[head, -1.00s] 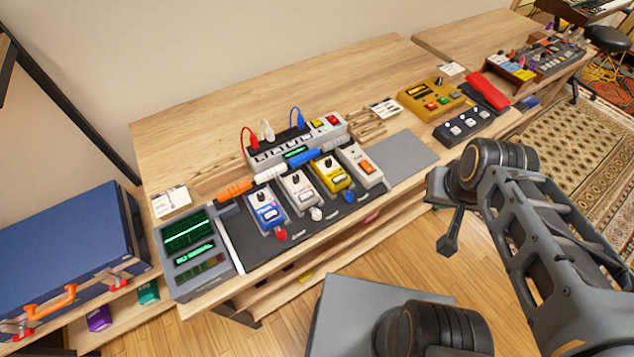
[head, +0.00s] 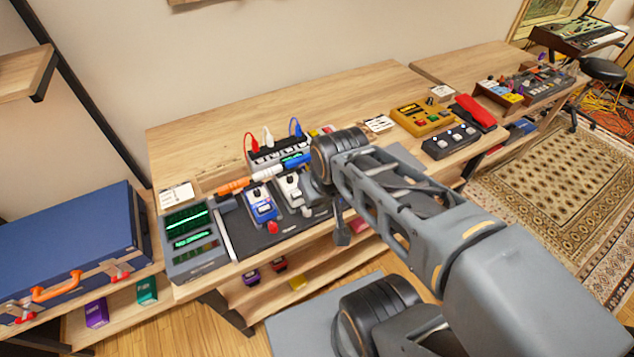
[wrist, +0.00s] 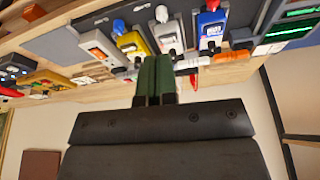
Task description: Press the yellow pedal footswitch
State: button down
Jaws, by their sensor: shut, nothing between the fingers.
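The yellow pedal (wrist: 132,44) shows in the wrist view, in a row between a white pedal with an orange switch (wrist: 98,47) and a grey-white pedal (wrist: 168,38). A blue pedal (wrist: 210,32) stands at the other end of that row. In the head view my arm covers the yellow pedal. My gripper (wrist: 153,78) shows in the wrist view with its green fingers together and nothing between them. Its tips appear near the pedal row, just beside the yellow pedal in the picture; whether they touch anything I cannot tell.
The pedals sit on a dark mat (head: 240,236) on a wooden bench (head: 200,140). A grey meter unit (head: 190,240) is left of them. A power strip with coloured cables (head: 262,158) stands behind. A mustard box (head: 420,117) and a dark switch box (head: 450,140) are to the right.

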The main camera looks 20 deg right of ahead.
jog(key=shift+d, duration=0.1)
jog(key=w+r+m+g+y+p, duration=0.15)
jog(key=w+m+y+p, duration=0.35)
jog(key=w+m+p, duration=0.75)
jog(key=w+d+f+m+t, duration=0.1)
jog(key=d+m, duration=0.2)
jog(key=m, duration=0.5)
jog(key=w+d+f+m+t+p, duration=0.1)
jog(key=d+m, duration=0.3)
jog(key=m, duration=0.4)
jog(key=w+d+f+m+t+y+p, duration=0.1)
jog(key=d+f+m+t, duration=0.1)
jog(key=m, duration=0.6)
jog(key=shift+w+d+f, duration=0.4)
jog(key=shift+d+f, duration=0.1)
jog(key=shift+d, duration=0.2)
jog(key=shift+f+t, duration=0.1)
jog(key=shift+t, duration=0.15)
notch_tip(320, 180, down, 9)
jog(key=b, duration=0.7)
jog(key=shift+r+b, duration=0.2)
jog(key=shift+b, duration=0.2)
